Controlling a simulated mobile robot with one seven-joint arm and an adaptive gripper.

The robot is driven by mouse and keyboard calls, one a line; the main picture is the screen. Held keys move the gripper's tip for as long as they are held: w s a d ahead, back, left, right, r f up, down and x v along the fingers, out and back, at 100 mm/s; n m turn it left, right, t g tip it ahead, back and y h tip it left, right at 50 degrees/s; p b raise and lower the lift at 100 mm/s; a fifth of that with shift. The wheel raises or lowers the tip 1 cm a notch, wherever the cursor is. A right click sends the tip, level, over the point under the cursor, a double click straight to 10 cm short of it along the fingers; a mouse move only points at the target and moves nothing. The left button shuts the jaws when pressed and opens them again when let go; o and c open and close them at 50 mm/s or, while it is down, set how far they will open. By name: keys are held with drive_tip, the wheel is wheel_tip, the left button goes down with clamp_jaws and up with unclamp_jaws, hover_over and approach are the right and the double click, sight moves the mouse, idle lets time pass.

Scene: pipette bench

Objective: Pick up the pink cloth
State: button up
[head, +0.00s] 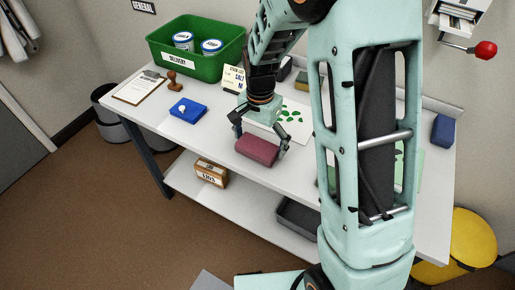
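The pink cloth (257,150) shows in the head view as a folded, dusky pink block near the front edge of the white bench. My gripper (260,139) is over it, pointing down. Its fingers are spread wide, one near the cloth's left end and one by its right end. I cannot tell whether either finger touches the cloth. The cloth seems to lie on the bench top.
A white sheet with green pieces (292,117) lies behind my gripper. A blue pad (188,110), a stamp (173,82) and a clipboard (139,88) are to the left. A green bin (177,67) stands behind. A box (211,173) sits on the lower shelf.

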sight(260, 142)
drive_tip(key=c, duration=0.7)
drive_tip(key=shift+r, duration=0.1)
drive_tip(key=shift+r+p, duration=0.6)
drive_tip(key=shift+r, duration=0.15)
wheel_tip(260, 142, up, 2)
drive_tip(key=shift+r+p, duration=0.1)
drive_tip(key=shift+p, duration=0.75)
drive_tip(key=s+d+r+p, duration=0.1)
drive_tip(key=s+r+p, duration=0.1)
drive_tip(key=r, duration=0.1)
drive_tip(key=s+d+r+p, duration=0.1)
drive_tip(key=r, duration=0.1)
drive_tip(key=shift+s+d+r+p, duration=0.2)
drive_tip(key=shift+d+p, duration=0.15)
drive_tip(key=shift+s+d+r+p, duration=0.45)
drive_tip(key=shift+s+d+r, duration=0.2)
drive_tip(key=shift+s+d, duration=0.5)
drive_tip(key=shift+s+d+r+p, duration=0.4)
drive_tip(key=shift+s+d+r, duration=0.3)
drive_tip(key=shift+s, duration=0.7)
drive_tip(key=shift+s+d+r+p, duration=0.45)
drive_tip(key=shift+s+d+r, duration=0.1)
drive_tip(key=shift+s+d, duration=0.65)
drive_tip(key=shift+a, duration=0.1)
